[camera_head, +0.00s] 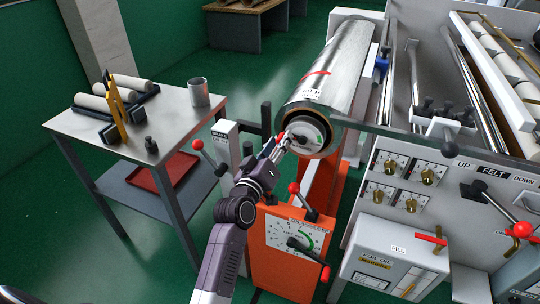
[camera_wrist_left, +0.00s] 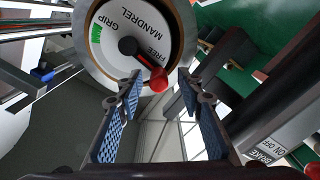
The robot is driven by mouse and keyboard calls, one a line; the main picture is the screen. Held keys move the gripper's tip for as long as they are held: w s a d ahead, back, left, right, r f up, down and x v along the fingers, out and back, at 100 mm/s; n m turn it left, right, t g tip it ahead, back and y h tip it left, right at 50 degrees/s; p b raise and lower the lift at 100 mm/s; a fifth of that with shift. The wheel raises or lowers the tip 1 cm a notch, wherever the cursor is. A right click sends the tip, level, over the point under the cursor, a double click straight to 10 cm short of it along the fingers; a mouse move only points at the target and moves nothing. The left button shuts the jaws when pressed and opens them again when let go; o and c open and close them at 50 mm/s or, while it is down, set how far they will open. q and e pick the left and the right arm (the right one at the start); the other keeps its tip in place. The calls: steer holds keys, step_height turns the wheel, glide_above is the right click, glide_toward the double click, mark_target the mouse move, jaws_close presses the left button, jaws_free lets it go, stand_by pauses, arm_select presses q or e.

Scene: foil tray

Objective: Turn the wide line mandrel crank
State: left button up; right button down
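The mandrel crank is a short black arm with a red knob (camera_wrist_left: 158,80) on a white dial (camera_wrist_left: 112,42) marked MANDREL, GRIP and FREE. Its knob lies beside the word FREE; a green mark is beside GRIP. The dial (camera_head: 304,137) sits on the near end of a large foil roll (camera_head: 335,75) in the head view. My left gripper (camera_head: 282,143) is at the dial's left side. In the left wrist view its open fingers (camera_wrist_left: 160,86) appear on either side of the knob, with visible gaps; depth is unclear. My right gripper is not seen.
An orange stand (camera_head: 290,262) with a gauge and red-knobbed levers is below the roll. A brake post (camera_head: 226,145) with a red-knobbed lever stands left. A side table (camera_head: 180,120) holds rolls and a metal cup. A control panel (camera_head: 400,165) is at right.

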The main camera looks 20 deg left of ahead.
arm_select(q)
steer(key=s, duration=1.1)
steer(key=shift+a, duration=0.25)
steer(key=shift+w, duration=0.1)
steer(key=s+d+f+m+g+h, duration=0.1)
steer(key=d+f+g, duration=0.1)
steer(key=f, duration=1)
steer(key=s+d+f+m+g, duration=0.1)
steer(key=s+d+f+g, duration=0.15)
steer(key=f, duration=0.95)
steer(key=s+f+m+g, duration=0.15)
steer(key=s+f, duration=0.25)
steer(key=f, duration=0.4)
steer(key=s+f+m+g, duration=0.1)
steer(key=s+f+g, duration=0.25)
steer(key=f, duration=0.55)
steer(key=s+f+m+g, duration=0.2)
steer(key=s+f+g, duration=0.1)
steer(key=s+f, duration=1.1)
steer(key=s+a+f+m+g, duration=0.1)
steer(key=s+a+f+g, duration=0.1)
steer(key=s, duration=0.9)
steer(key=s+a+f+m+g+y, duration=0.1)
steer(key=s+a+f, duration=0.3)
steer(key=s, duration=0.8)
step_height(320, 180, down, 2)
steer(key=shift+s+a+m+g+y, duration=0.2)
steer(key=shift+a+m+g+y, duration=0.2)
steer(key=shift+g, duration=0.35)
